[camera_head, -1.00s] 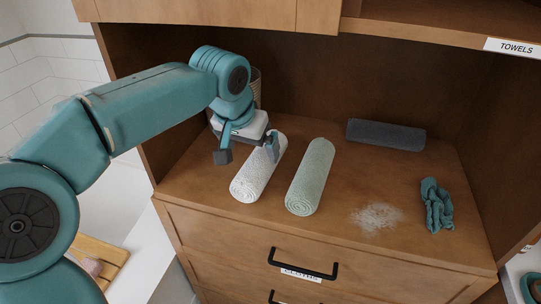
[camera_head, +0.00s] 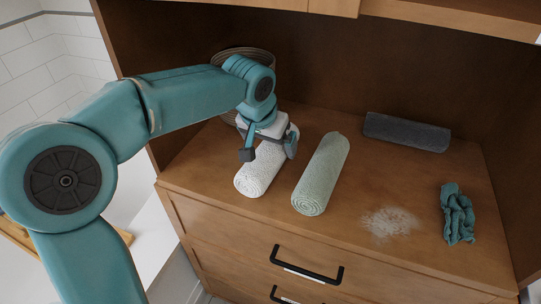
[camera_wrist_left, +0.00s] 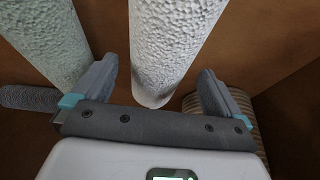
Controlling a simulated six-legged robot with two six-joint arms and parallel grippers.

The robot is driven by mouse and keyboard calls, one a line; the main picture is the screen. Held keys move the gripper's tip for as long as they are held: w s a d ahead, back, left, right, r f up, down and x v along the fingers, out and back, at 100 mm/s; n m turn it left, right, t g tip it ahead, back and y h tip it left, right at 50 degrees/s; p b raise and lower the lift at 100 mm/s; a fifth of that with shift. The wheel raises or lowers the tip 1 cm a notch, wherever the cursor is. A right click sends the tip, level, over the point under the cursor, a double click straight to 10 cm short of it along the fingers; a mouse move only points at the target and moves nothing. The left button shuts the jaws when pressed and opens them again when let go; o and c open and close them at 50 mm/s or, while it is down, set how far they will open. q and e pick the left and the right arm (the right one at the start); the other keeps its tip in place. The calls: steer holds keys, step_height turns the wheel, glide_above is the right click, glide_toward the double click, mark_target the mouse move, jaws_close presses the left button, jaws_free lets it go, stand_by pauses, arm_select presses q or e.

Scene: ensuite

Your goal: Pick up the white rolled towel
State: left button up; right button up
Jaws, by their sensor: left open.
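The white rolled towel (camera_head: 258,172) lies on the wooden cabinet top, left of a pale green rolled towel (camera_head: 321,174). My left gripper (camera_head: 269,153) is over the far part of the white towel, with its fingers apart on either side of the roll. In the left wrist view the white towel (camera_wrist_left: 167,45) runs between the two open fingers (camera_wrist_left: 156,88), with space showing beside it. The gripper hides the towel's far part in the head view. My right gripper is not in view.
A dark grey rolled towel (camera_head: 407,133) lies at the back right. A crumpled teal cloth (camera_head: 457,214) and a patch of white powder (camera_head: 390,223) are at the right. A woven basket (camera_head: 229,112) stands behind my left arm. The pale green towel is close beside my gripper.

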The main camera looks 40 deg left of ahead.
mark_target(273, 149)
arm_select(q)
steer(key=x, duration=0.4)
steer(key=shift+r, duration=0.1)
steer(key=shift+c, duration=0.3)
steer(key=c, duration=1)
steer(key=shift+c, duration=0.2)
